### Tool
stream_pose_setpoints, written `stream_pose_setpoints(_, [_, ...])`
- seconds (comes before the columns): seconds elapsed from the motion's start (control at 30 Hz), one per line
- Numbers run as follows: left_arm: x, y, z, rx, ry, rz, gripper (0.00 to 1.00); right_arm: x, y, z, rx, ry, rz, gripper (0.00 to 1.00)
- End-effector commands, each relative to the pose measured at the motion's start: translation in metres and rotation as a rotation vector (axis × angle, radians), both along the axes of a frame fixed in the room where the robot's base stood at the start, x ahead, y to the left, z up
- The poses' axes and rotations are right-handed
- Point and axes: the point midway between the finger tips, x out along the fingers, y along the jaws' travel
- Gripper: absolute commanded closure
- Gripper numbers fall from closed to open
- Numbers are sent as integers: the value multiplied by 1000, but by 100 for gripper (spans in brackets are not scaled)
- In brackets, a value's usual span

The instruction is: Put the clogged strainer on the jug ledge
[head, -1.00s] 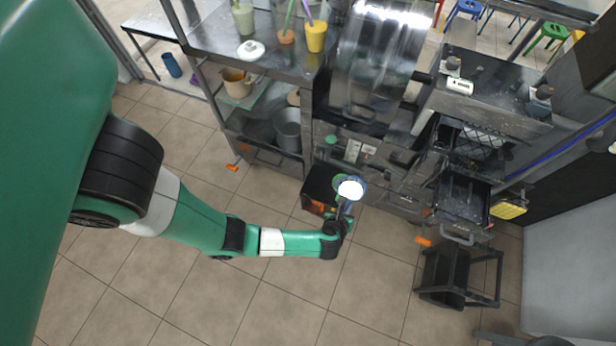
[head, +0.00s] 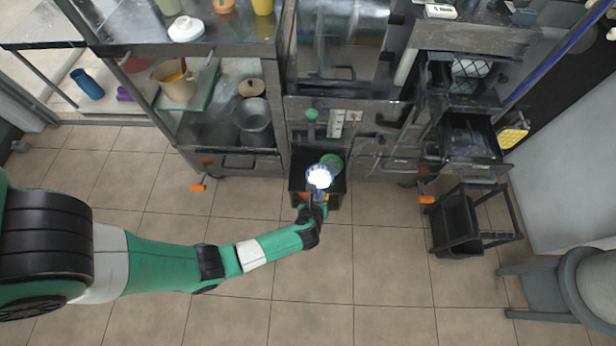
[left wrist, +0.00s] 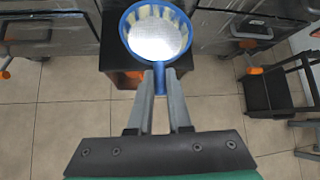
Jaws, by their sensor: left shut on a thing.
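The strainer (head: 319,176) has a round bowl with a blue rim, and its mesh looks bright and whitish in the head view. In the left wrist view the strainer (left wrist: 157,36) shows yellowish bits around the inner wall. My left gripper (head: 314,204) is shut on its blue handle, and the fingers (left wrist: 160,84) close around it. The bowl is held out ahead of the fingers, over a dark box-like stand (head: 298,166) at the press front. A green round thing (head: 332,161) shows partly behind the strainer. My right gripper is out of view.
The metal press cabinet (head: 340,95) stands behind the stand. A shelf with a grey pot (head: 252,117) is to the left. A black crate-like frame (head: 457,226) stands on the floor to the right. The tiled floor (head: 390,270) in front is clear.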

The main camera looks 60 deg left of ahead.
Motion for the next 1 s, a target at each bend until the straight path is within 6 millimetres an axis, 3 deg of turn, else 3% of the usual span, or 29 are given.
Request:
stream_pose_setpoints(0.03, [-3,18,-15,0,0,11,100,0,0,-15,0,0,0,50])
stream_pose_setpoints(0.17, [-5,55,-33,0,-2,12,100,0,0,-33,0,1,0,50])
stream_pose_setpoints(0.2, [-5,61,-47,0,1,7,100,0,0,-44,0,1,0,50])
stream_pose_setpoints(0.33, [-5,80,-68,1,0,4,100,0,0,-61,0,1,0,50])
stream_pose_setpoints(0.63, [-6,91,-77,0,0,1,100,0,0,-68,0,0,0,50])
stream_pose_setpoints(0.83, [-6,97,-112,0,1,-1,100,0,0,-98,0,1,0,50])
stream_pose_setpoints(1.0, [-5,96,-111,1,-1,-1,100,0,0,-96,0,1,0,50])
